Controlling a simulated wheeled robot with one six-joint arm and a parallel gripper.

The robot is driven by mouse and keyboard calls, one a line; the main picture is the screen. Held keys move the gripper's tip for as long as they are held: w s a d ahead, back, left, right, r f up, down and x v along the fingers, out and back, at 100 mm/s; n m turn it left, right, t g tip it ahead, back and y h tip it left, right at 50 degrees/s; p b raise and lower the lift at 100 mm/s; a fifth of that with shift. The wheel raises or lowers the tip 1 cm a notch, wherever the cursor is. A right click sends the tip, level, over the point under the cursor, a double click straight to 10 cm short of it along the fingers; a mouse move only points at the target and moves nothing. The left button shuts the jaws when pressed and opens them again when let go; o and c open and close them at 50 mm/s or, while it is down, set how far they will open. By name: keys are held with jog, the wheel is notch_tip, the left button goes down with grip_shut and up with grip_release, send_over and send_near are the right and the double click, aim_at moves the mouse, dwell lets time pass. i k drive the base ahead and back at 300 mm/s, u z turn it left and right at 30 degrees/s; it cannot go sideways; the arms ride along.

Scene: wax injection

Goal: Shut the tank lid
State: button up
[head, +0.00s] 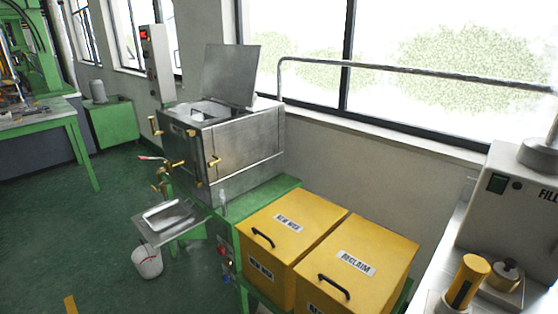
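The wax tank (235,145) is a grey metal box with brass handles on its front, standing left of the middle in the head view. Its lid (230,75), a flat grey panel, stands raised and nearly upright at the back of the tank top. My gripper is not in view.
Two yellow bins, NEW WAX (290,222) and RECLAIM (365,262), stand right of the tank. A metal tray (172,215) and white bucket (147,262) are at its front. A pipe rail (420,72) runs behind. The green floor (70,215) at left is clear.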

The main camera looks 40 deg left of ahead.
aim_at(230, 72)
jog(key=k, duration=0.5)
jog(key=u, duration=3.3)
jog(key=i, duration=5.65)
jog(key=z, duration=1.95)
